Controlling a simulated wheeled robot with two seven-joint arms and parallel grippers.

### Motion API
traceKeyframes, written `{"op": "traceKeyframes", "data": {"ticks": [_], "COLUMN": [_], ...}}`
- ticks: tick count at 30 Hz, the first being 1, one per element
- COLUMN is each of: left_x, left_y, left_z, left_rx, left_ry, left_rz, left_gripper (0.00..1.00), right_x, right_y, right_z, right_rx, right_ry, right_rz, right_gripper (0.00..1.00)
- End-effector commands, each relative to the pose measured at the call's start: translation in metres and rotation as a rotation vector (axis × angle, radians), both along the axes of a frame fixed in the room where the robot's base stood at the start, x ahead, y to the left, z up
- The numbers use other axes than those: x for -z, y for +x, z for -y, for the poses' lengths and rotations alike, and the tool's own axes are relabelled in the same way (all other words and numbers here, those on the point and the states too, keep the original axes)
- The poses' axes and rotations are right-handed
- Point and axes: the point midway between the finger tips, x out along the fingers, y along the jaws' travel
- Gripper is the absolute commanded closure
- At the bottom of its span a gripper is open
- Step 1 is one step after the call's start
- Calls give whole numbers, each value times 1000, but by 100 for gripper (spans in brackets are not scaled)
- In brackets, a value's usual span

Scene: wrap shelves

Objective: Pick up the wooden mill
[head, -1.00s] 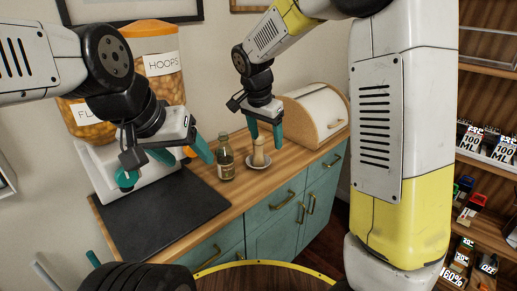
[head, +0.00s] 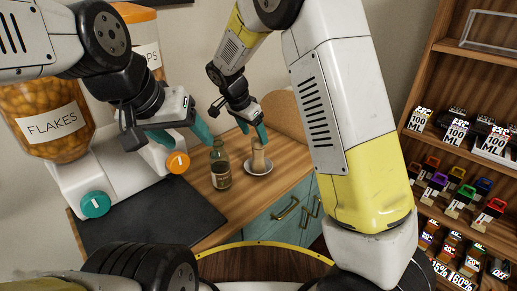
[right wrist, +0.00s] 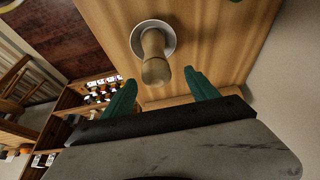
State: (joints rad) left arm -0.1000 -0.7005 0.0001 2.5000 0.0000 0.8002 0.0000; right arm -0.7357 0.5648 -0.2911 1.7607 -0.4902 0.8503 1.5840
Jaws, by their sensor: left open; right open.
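The wooden mill (head: 258,157) stands upright on a small white saucer (head: 258,169) on the wooden counter. In the right wrist view the mill (right wrist: 154,60) shows from above, in front of the gap between my right fingers, with the saucer (right wrist: 137,26) around its base. My right gripper (head: 252,132) is open, just above the mill's top, its teal fingers apart from it. It also shows in the right wrist view (right wrist: 158,90). My left gripper (head: 190,143) is open and empty over the counter near the dispenser, left of the mill.
A dark glass bottle (head: 220,170) stands left of the mill. A flakes dispenser (head: 48,120) and a black mat (head: 150,222) are further left. Shelves with small goods (head: 460,190) stand at right.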

Motion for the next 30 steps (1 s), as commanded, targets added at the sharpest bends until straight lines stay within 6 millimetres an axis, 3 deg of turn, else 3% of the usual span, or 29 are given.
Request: {"op": "traceKeyframes", "data": {"ticks": [7,17,27,30], "left_x": [0,0,0,0], "left_y": [0,0,0,0], "left_z": [0,0,0,0], "left_rx": [0,0,0,0], "left_ry": [0,0,0,0], "left_rz": [0,0,0,0], "left_gripper": [35,35,35,35], "right_x": [33,40,39,39], "right_y": [6,8,8,8], "right_z": [14,16,16,16], "right_rx": [1,-1,0,0], "right_ry": [-1,1,1,1], "right_rz": [-1,1,1,1], "right_gripper": [32,32,99,100]}}
